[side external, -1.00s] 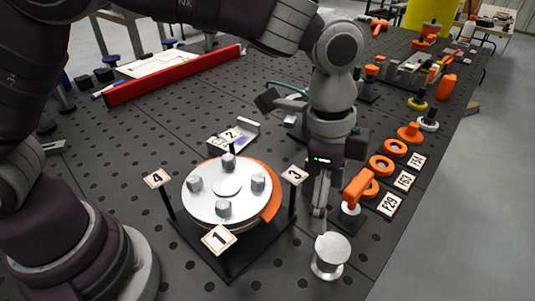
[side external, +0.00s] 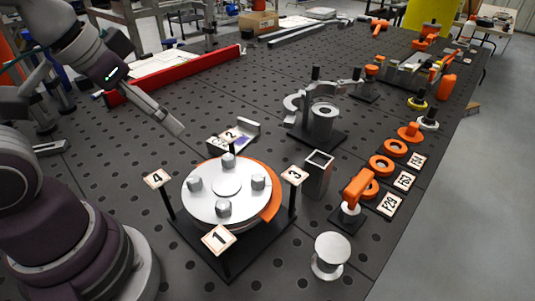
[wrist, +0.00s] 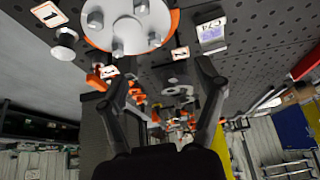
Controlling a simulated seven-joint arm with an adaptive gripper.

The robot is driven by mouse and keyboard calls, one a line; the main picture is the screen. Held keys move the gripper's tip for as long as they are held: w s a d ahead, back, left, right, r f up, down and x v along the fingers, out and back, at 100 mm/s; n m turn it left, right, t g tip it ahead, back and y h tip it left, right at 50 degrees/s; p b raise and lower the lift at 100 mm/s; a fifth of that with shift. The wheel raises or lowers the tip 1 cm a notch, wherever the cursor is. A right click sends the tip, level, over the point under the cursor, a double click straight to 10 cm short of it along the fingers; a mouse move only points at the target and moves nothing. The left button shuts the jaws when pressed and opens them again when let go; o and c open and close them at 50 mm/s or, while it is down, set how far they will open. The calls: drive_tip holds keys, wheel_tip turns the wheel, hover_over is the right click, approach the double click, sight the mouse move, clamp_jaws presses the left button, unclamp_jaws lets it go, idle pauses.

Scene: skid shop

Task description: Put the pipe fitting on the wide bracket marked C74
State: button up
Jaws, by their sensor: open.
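The bracket marked C74 (wrist: 212,30) shows its label in the wrist view. In the side view a grey bracket with raised edges (side external: 248,129) lies behind the turntable, partly hidden by the sign 2; nothing is seen resting on it. A pale flanged spool (side external: 331,252) stands at the front right and looks like a pipe fitting, though I cannot tell for sure that it is the one named. It also shows in the wrist view (wrist: 64,45). My gripper (side external: 168,122) is open and empty, raised at the left; its spread fingers frame the wrist view (wrist: 160,80).
A round turntable (side external: 227,183) with several pegs and numbered signs fills the middle. A hollow square post (side external: 318,174) and an orange valve-like part (side external: 357,190) stand to its right. A red rail (side external: 175,76) and a grey clamp fixture (side external: 322,122) lie behind.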

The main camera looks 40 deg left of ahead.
sight(330, 245)
drive_tip(key=w+d+f+n, duration=0.1)
drive_tip(key=w+d+n, duration=0.1)
drive_tip(key=d+n, duration=0.1)
drive_tip(key=w+d+f+n+g+h, duration=0.1)
drive_tip(key=w+d+n, duration=0.2)
drive_tip(key=n, duration=0.1)
drive_tip(key=w+d+f+n+g, duration=0.1)
drive_tip(key=w+d+f+n, duration=0.1)
drive_tip(key=d+n, duration=0.1)
drive_tip(key=shift+w+d+n+h, duration=0.25)
drive_tip(key=shift+w+n+h, duration=0.05)
drive_tip(key=shift+n, duration=0.2)
drive_tip(key=d+f+n+g+h, duration=0.1)
drive_tip(key=d+f+n, duration=0.2)
drive_tip(key=d+f, duration=0.1)
drive_tip(key=w+d+f+n+h, duration=0.1)
drive_tip(key=d+f+n, duration=0.2)
drive_tip(key=f, duration=0.3)
drive_tip(key=w+d+f+n+g, duration=0.1)
drive_tip(key=d+f+n, duration=0.2)
drive_tip(key=d+f, duration=0.2)
drive_tip(key=shift+w+d+g+h, duration=0.1)
drive_tip(key=shift+d+g+h, duration=0.25)
drive_tip(key=shift+d, duration=0.25)
drive_tip(key=shift+r, duration=0.15)
drive_tip(key=c, duration=1)
